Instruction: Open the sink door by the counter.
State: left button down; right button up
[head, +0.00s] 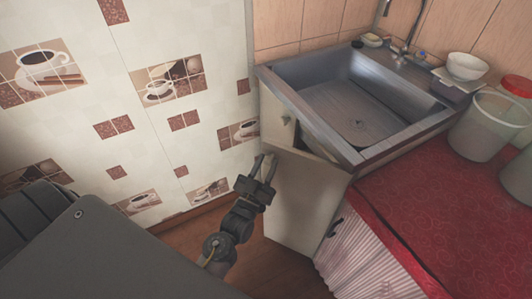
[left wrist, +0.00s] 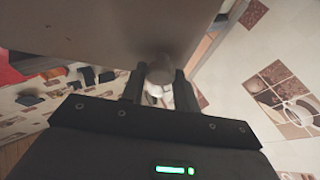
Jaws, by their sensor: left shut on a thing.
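The sink door (head: 303,200) is a pale panel under the metal sink (head: 350,100). It stands partly open, swung out from the cabinet, with a dark gap (head: 318,147) behind its top edge. My left gripper (head: 265,165) is at the door's left, free edge. In the left wrist view its fingers (left wrist: 160,88) are shut on a rounded grey-brown knob (left wrist: 160,68), close to the door panel (left wrist: 95,30). In the head view the gripped knob is hidden. My right gripper is not in view.
A second pale front panel (head: 276,112) with a small knob is left of the gap. A red oilcloth counter (head: 440,210) with a striped curtain (head: 350,255) stands to the right, holding buckets (head: 487,130). A tiled wall (head: 150,130) is at left, with brown floor (head: 285,275) below.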

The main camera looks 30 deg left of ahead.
pick_arm(q)
jog(key=shift+s+d+n+y, duration=0.2)
jog(key=shift+s+n+y, duration=0.2)
jog(key=shift+s, duration=0.25)
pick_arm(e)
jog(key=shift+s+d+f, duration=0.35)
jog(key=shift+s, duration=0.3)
pick_arm(q)
jog(key=c, duration=1.1)
grip_release()
jog(key=shift+o, duration=0.2)
jog(key=shift+s+f, duration=0.2)
jog(key=shift+s, duration=0.05)
jog(key=b+v, duration=0.1)
jog(key=v, duration=0.9)
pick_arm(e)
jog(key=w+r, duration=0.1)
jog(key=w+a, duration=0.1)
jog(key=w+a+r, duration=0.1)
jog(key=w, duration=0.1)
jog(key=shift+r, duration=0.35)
pick_arm(q)
jog(key=shift+s, duration=0.1)
